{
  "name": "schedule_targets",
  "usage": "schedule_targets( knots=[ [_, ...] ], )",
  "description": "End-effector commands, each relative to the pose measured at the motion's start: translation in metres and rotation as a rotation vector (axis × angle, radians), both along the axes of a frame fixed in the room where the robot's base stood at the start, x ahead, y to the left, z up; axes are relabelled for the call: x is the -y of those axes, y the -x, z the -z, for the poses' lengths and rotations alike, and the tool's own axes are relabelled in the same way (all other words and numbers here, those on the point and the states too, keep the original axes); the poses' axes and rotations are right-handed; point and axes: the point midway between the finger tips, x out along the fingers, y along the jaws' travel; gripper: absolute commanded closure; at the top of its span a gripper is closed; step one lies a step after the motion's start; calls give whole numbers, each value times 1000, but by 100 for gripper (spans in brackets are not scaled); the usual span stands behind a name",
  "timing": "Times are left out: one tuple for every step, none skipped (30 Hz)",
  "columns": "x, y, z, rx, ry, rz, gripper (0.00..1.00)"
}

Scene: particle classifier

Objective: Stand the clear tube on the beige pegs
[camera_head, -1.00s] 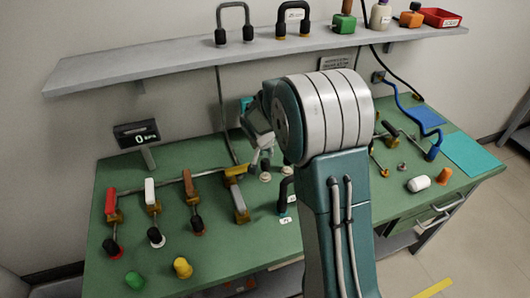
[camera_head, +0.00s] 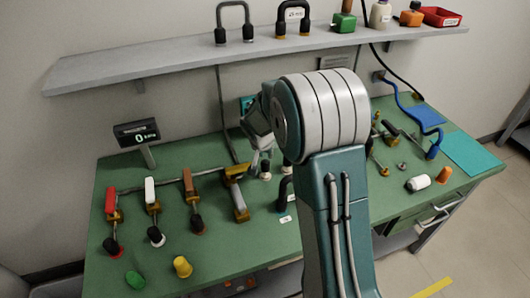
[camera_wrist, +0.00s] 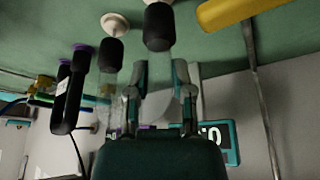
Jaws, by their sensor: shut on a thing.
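The clear tube has two black ends (camera_wrist: 158,27), and its transparent part is hard to make out between my fingers. My gripper (camera_wrist: 160,92) is shut on it in the wrist view. A beige peg (camera_wrist: 115,22) sits right by one black end (camera_wrist: 111,54); I cannot tell if they touch. The other peg is mostly cut off at the top edge. In the head view my gripper (camera_head: 262,145) is partly hidden by my arm, with a black end (camera_head: 265,167) low over a pale peg base (camera_head: 265,177).
A yellow valve handle (camera_wrist: 240,10) is close beside the tube. A black-covered tube (camera_wrist: 70,95) with purple ends stands on the other side. Red, white and brown-handled valves (camera_head: 150,190) line the bench's left. A shelf (camera_head: 180,65) runs above at the back.

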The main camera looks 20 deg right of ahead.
Motion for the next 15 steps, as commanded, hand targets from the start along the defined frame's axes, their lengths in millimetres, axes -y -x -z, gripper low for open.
schedule_targets(
  knots=[
    [0, 0, 1, 0, 0, -1, 100],
    [0, 0, 2, 0, 0, -1, 100],
    [0, 0, 3, 0, 0, -1, 100],
    [0, 0, 3, 0, 0, -1, 100],
    [0, 0, 4, 0, 0, -1, 100],
    [0, 0, 5, 0, 0, -1, 100],
    [0, 0, 6, 0, 0, -1, 100],
    [0, 0, 6, 0, 0, -1, 100],
    [0, 0, 7, 0, 0, -1, 100],
    [0, 0, 8, 0, 0, -1, 100],
    [0, 0, 8, 0, 0, -1, 100],
    [0, 0, 9, 1, -1, 0, 100],
    [0, 0, 10, 1, -1, 0, 100],
    [0, 0, 11, 1, -1, 0, 100],
    [0, 0, 11, 1, -1, 0, 100]
  ],
)
